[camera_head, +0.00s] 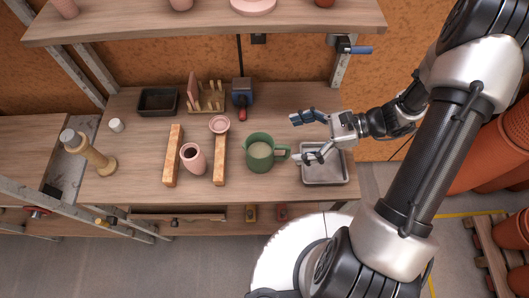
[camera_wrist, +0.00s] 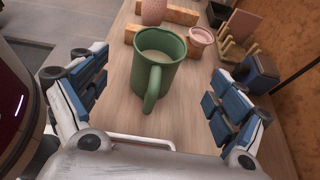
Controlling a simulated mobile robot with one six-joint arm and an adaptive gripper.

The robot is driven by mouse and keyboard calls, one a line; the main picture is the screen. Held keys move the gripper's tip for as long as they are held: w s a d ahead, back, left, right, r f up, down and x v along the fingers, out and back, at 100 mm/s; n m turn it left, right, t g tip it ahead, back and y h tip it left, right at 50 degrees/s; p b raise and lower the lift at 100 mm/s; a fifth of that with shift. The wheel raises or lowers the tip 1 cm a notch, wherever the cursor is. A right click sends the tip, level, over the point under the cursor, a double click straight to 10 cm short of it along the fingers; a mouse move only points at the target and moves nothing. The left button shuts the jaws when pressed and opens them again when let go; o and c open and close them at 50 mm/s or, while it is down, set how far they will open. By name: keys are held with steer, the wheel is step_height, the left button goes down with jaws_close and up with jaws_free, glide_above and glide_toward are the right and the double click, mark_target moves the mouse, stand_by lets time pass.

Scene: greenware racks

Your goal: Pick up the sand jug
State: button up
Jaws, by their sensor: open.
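A green jug (camera_head: 260,155) stands upright on the wooden shelf, with a pale, sand-like fill showing inside its mouth. Its handle points right, towards my gripper. My gripper (camera_head: 297,138) is open and empty just right of the jug, its fingers spread and pointing left. In the wrist view the jug (camera_wrist: 160,53) is ahead, between the two fingers, with its handle facing the camera. I cannot tell whether the lower finger touches the handle.
A grey metal tray (camera_head: 325,181) lies below my gripper. Left of the jug are a pink cup (camera_head: 193,159), two wooden bars and a small pink bowl (camera_head: 220,124). Behind are a dark tray (camera_head: 158,101), a wooden rack (camera_head: 207,104) and a dark blue tool (camera_head: 241,91). An upper shelf (camera_head: 205,25) overhangs the back.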

mark_target(281, 145)
steer(key=b+x, duration=0.1)
steer(key=x, duration=0.3)
steer(key=shift+a+f, duration=0.15)
steer(key=shift+a, duration=0.15)
steer(key=b+x, duration=0.1)
steer(key=x, duration=0.4)
steer(key=shift+a+f+b, duration=0.1)
steer(key=shift+b, duration=0.25)
steer(key=shift+c, duration=0.4)
steer(key=c, duration=1.4)
